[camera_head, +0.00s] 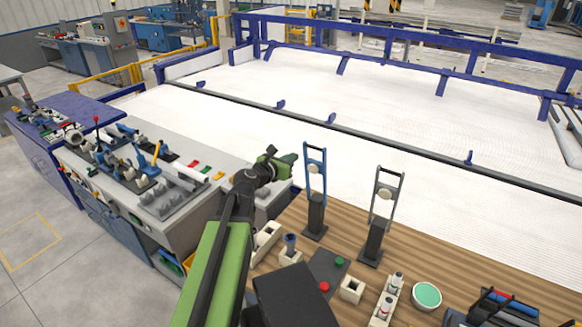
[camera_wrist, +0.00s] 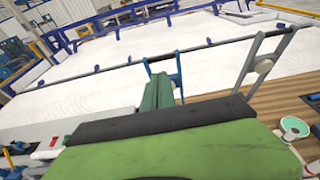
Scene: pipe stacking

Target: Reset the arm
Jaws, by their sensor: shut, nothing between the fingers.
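My gripper (camera_head: 289,160) is at the end of my green and black arm. It is shut and empty, in the air above the back left edge of the wooden table (camera_head: 443,255), just left of a blue-framed stand. In the wrist view my gripper (camera_wrist: 158,82) shows as a green shape pointing away, over my black and green wrist parts. No pipe is in it. My arm reaches up from the bottom of the head view and hides part of the table and of the grey workbench.
A blue-framed stand (camera_head: 315,192) and a grey-framed stand (camera_head: 380,215) rise from the table. Beige blocks (camera_head: 351,289), a button panel (camera_head: 327,272) and a green round dish (camera_head: 427,295) sit nearer. A grey workbench (camera_head: 150,215) with tools stands left. White floor beyond is open.

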